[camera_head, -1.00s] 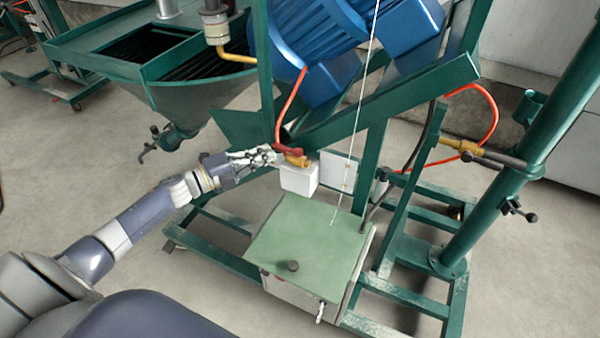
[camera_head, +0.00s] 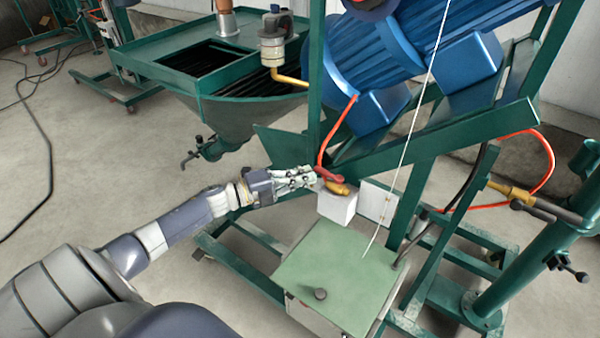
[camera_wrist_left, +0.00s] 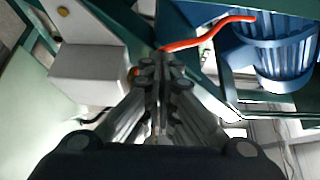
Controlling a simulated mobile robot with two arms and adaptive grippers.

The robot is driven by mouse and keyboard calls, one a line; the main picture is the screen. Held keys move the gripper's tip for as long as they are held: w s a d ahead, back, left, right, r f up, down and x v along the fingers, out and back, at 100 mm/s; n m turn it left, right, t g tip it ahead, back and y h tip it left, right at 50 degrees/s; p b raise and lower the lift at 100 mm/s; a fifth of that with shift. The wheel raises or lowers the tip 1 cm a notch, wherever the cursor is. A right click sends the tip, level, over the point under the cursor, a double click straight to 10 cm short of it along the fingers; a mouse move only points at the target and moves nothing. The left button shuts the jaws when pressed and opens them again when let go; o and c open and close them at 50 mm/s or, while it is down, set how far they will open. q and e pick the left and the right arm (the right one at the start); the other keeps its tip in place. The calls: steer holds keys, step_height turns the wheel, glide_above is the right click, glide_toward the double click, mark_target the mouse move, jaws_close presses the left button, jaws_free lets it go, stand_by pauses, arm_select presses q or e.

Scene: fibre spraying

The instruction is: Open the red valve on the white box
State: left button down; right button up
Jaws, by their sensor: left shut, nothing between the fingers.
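The white box (camera_head: 337,207) stands on the machine frame behind the green-topped cabinet. The red valve (camera_head: 328,174) sits just above it on a brass fitting (camera_head: 341,188), with an orange hose rising from it. My left gripper (camera_head: 314,177) is shut and empty, its fingertips right at the red valve's left end. Whether they touch it I cannot tell. In the left wrist view the closed fingers (camera_wrist_left: 160,75) point ahead, and the white box (camera_wrist_left: 88,75) is at left. The fingers hide most of the valve there. My right gripper is out of view.
A green-topped cabinet (camera_head: 335,265) with a black knob stands in front of the white box. Green frame beams (camera_head: 440,140) and a blue motor (camera_head: 390,60) are above and to the right. A green hopper (camera_head: 235,115) is behind the left arm. Open floor lies at left.

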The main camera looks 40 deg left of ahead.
arm_select(q)
steer(key=v, duration=1.2)
stand_by(0.3)
